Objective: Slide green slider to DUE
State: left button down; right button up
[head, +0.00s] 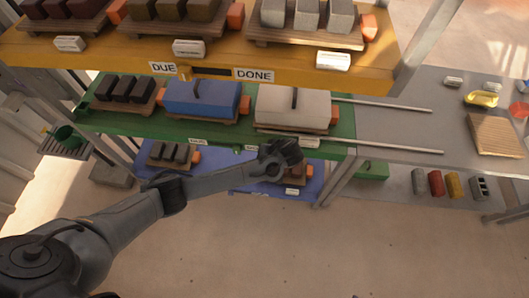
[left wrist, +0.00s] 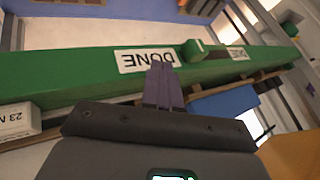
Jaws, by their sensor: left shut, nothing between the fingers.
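The green slider (head: 237,149) sits on the front edge of the green shelf (head: 345,151). It shows as a round green knob in the left wrist view (left wrist: 193,50), at the DONE end of its dark slot. The DUE label (head: 198,141) is left of it in the head view. The DONE label (left wrist: 147,60) shows in the left wrist view, partly behind my fingers. My left gripper (left wrist: 160,68) is shut and empty, its fingertips in front of the DONE label and apart from the slider. In the head view it (head: 283,155) hides part of the shelf edge.
Above is a yellow shelf (head: 350,77) with its own slider (head: 184,72) and labels. A blue block (head: 201,97) and a white block (head: 292,106) stand on the green shelf. A blue shelf (head: 220,181) lies below. Open floor is in front.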

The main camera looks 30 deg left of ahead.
aim_at(237, 149)
pick_arm(q)
jog(key=a+f, duration=0.4)
jog(key=a, duration=0.3)
jog(key=shift+s+f+b, duration=0.35)
jog(key=shift+s+f, duration=0.05)
jog(key=shift+s, duration=0.05)
jog(key=shift+a, duration=0.1)
